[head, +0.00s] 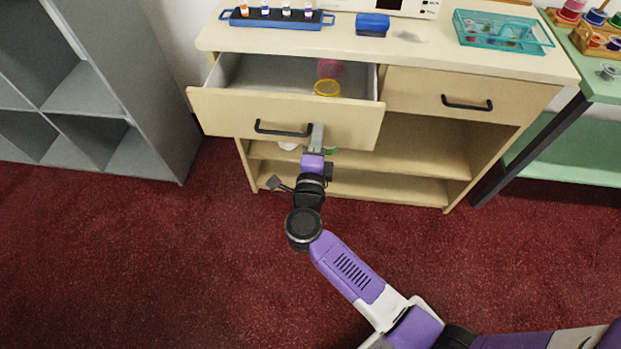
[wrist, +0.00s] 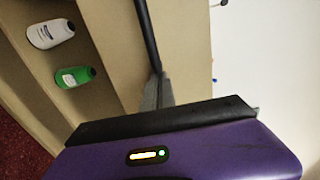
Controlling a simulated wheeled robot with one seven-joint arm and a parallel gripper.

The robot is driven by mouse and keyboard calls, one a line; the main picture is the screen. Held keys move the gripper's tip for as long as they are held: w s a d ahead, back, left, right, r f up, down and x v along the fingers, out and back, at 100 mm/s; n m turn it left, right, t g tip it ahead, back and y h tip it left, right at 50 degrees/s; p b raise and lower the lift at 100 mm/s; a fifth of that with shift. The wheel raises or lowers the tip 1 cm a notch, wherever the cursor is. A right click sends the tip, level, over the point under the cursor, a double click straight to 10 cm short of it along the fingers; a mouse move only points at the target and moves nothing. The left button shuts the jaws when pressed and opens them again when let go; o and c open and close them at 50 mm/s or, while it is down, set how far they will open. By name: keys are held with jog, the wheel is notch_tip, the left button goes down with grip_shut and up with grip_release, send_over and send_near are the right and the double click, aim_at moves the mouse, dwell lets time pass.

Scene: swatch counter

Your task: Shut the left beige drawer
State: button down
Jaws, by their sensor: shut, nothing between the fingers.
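The left beige drawer (head: 220,112) is pulled out from the counter in the head view, its inside showing from above. A pink round item (head: 330,68) and a yellow round item (head: 327,88) lie in it. The drawer has a black bar handle (head: 283,130), which also shows in the wrist view (wrist: 148,35). My gripper (head: 317,130) is shut and empty, with its fingertips at the drawer front by the right end of the handle. In the wrist view the fingertips (wrist: 158,88) are close to the handle's end; I cannot tell whether they touch it.
The right drawer (head: 430,92) is closed. Open shelves below hold a white bottle (wrist: 50,33) and a green bottle (wrist: 75,77). A blue tray (head: 240,21), a blue box (head: 372,24) and a teal basket (head: 500,42) stand on top. A grey cubby shelf (head: 150,95) stands left. Red carpet is clear in front.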

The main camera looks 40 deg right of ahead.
aim_at(326, 85)
jog(key=b+x, duration=0.1)
jog(key=x, duration=1.4)
jog(key=shift+w+d+f, duration=0.1)
jog(key=shift+w+d, duration=0.1)
jog(key=shift+w, duration=0.05)
jog(key=shift+w+d, duration=0.2)
jog(key=shift+d+r, duration=0.15)
jog(key=shift+r, duration=0.1)
